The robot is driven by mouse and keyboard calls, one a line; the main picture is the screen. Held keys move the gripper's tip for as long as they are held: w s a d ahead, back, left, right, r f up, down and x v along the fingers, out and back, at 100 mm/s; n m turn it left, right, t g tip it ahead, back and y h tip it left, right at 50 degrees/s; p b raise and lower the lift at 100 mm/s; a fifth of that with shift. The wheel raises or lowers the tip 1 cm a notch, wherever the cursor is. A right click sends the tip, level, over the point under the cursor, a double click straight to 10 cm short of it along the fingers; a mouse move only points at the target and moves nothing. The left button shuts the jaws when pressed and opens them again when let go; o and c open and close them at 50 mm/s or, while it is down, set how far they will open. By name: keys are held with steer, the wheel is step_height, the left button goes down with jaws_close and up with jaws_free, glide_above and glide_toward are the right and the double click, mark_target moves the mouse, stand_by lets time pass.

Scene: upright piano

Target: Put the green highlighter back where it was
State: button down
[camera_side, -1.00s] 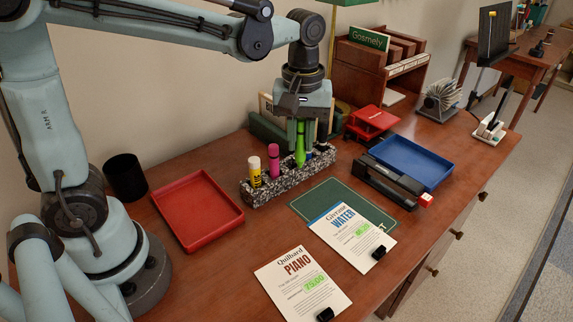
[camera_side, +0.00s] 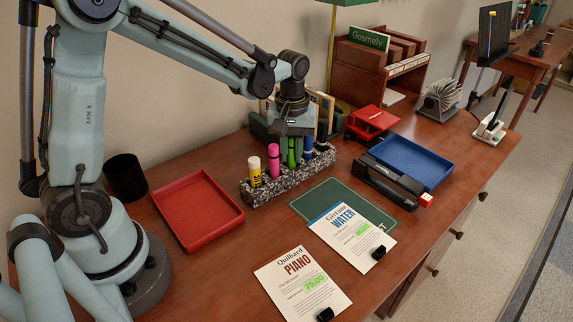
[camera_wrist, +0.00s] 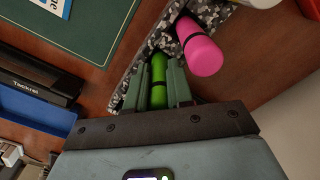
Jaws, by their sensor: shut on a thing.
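The green highlighter (camera_side: 291,157) stands upright in the speckled pen holder (camera_side: 262,194), between a pink highlighter (camera_side: 274,160) and a blue marker (camera_side: 308,144). Its lower end is hidden by the holder wall. My gripper (camera_side: 291,150) is over the holder, shut on the green highlighter. In the wrist view the two fingers lie on either side of the green highlighter (camera_wrist: 158,82), whose lower part reaches into the holder (camera_wrist: 150,48). The pink highlighter (camera_wrist: 200,52) is close beside the fingers there.
A yellow glue stick (camera_side: 255,172) stands at the holder's left end. A red tray (camera_side: 197,232) lies to the left, a green mat (camera_side: 310,198) in front. Wooden organizers stand behind.

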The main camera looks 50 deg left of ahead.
steer(key=shift+f, duration=0.15)
steer(key=c, duration=1)
jaws_free()
